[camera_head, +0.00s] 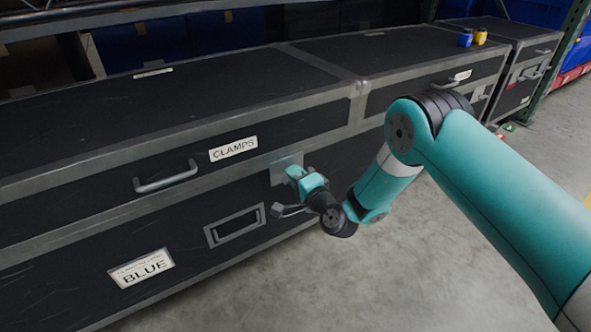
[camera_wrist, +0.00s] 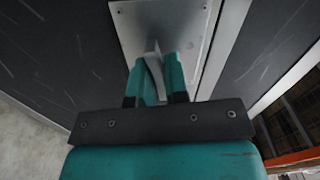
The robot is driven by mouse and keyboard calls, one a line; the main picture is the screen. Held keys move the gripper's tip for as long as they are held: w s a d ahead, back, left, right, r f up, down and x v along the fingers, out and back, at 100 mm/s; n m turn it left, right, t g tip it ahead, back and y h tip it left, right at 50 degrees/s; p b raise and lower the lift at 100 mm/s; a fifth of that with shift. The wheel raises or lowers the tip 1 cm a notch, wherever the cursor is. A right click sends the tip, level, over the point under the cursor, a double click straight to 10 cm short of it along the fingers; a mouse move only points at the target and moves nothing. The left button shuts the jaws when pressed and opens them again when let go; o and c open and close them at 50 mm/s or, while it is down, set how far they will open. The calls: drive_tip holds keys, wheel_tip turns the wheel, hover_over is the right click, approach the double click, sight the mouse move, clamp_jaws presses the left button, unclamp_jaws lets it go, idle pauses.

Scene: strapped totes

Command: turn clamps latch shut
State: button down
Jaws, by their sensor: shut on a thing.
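The clamps case (camera_head: 100,165) is a large black case with grey metal edging and a white label reading CLAMPS (camera_head: 233,149). Its latch has a grey metal plate (camera_head: 279,168) near the front right corner. The plate also shows in the wrist view (camera_wrist: 196,22). A thin grey latch tab (camera_wrist: 153,60) stands out from the plate between my fingers. My gripper (camera_head: 296,173) is at the plate, shut on the latch tab, and it shows in the wrist view too (camera_wrist: 158,73). My gripper partly hides the latch in the head view, so its angle is unclear there.
A grey handle (camera_head: 166,178) and a recessed frame (camera_head: 235,227) are left of the latch. A label reads BLUE (camera_head: 142,268). More black cases (camera_head: 400,52) continue right, with a blue item (camera_head: 465,38) and a yellow item (camera_head: 480,37) on top. The floor (camera_head: 400,270) in front is clear.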

drive_tip(key=shift+d+m+p, duration=0.1)
drive_tip(key=shift+m+p, duration=0.3)
drive_tip(key=shift+m, duration=0.3)
drive_tip(key=c, duration=1.2)
unclamp_jaws()
drive_tip(key=shift+c, duration=0.2)
drive_tip(key=shift+f, duration=0.1)
